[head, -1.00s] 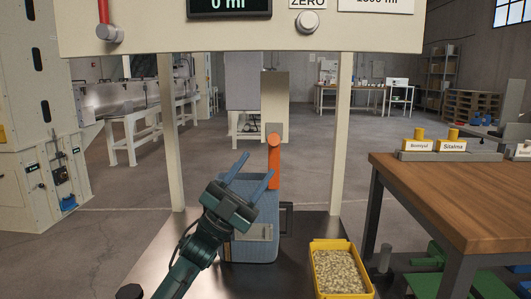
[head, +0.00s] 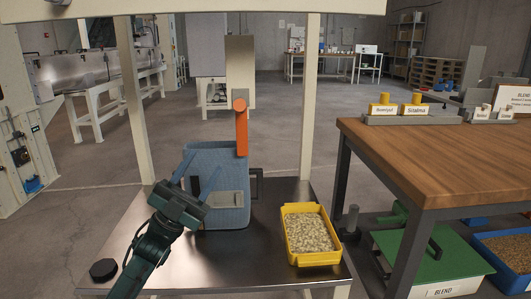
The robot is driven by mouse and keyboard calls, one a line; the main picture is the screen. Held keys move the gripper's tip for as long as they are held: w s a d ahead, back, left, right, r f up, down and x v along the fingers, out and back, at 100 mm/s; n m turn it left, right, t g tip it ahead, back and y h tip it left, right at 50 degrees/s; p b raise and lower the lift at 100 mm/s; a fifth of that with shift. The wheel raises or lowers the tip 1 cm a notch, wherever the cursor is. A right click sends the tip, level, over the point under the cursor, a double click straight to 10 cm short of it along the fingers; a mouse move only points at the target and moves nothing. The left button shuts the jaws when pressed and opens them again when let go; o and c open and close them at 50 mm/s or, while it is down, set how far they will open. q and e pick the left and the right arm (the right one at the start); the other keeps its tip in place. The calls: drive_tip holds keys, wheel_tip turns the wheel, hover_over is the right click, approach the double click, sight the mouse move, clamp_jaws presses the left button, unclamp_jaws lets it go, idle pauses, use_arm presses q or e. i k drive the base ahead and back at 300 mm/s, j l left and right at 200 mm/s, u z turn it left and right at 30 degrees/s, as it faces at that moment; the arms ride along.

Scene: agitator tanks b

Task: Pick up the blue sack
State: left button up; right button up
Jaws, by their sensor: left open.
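The blue sack (head: 232,168) stands upright on a dark metal platform (head: 165,268), left of the middle in the head view. It has a pale label on its front and a dark handle at its right side. My left gripper (head: 201,167) is open, in front of the sack's left part, with its two fingers pointing up and away. It covers part of the sack's lower left. I cannot tell whether the fingers touch the sack. My right gripper is not in view.
An orange lever (head: 241,130) hangs just above the sack, between two pale posts. A yellow tray of pale pellets (head: 300,257) sits to the sack's right.

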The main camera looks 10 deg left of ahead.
sight(230, 201)
drive_tip(key=k, duration=1)
